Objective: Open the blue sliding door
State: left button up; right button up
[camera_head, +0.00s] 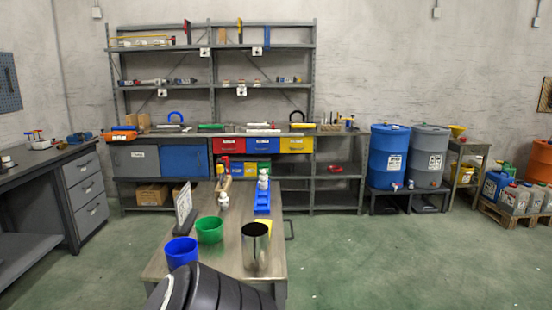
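The blue sliding door (184,161) is a flat blue panel in the low cabinet under the workbench along the back wall. It covers the right part of the cabinet front. A grey door panel (136,160) with a white label covers the left part beside it. I see no open gap between the two panels, and what is behind them is hidden. Neither of my grippers shows in the view. A dark ridged part at the bottom edge is likely of my own body.
A table (155,273) stands between me and the cabinet, bearing a blue cup (181,251), a green cup (209,230) and a metal cup (255,248). A grey side bench (59,205) stands at left. Green floor (125,240) is clear between them and at right.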

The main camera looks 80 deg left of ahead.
aim_at(175, 160)
jog(key=u, duration=3.25)
jog(key=i+j+u, duration=0.25)
jog(key=j+u, duration=0.15)
jog(key=i+j+u, duration=0.55)
jog(key=u, duration=0.3)
jog(key=i+j+u, duration=0.15)
jog(key=i, duration=0.35)
jog(key=i+j+u, duration=0.1)
jog(key=i, duration=0.45)
jog(key=i+z, duration=0.75)
jog(key=z, duration=0.25)
jog(key=i+l+z, duration=0.1)
jog(key=i+z, duration=0.3)
jog(key=i+j+z, duration=0.1)
jog(key=i+z, duration=0.35)
jog(key=i, duration=0.05)
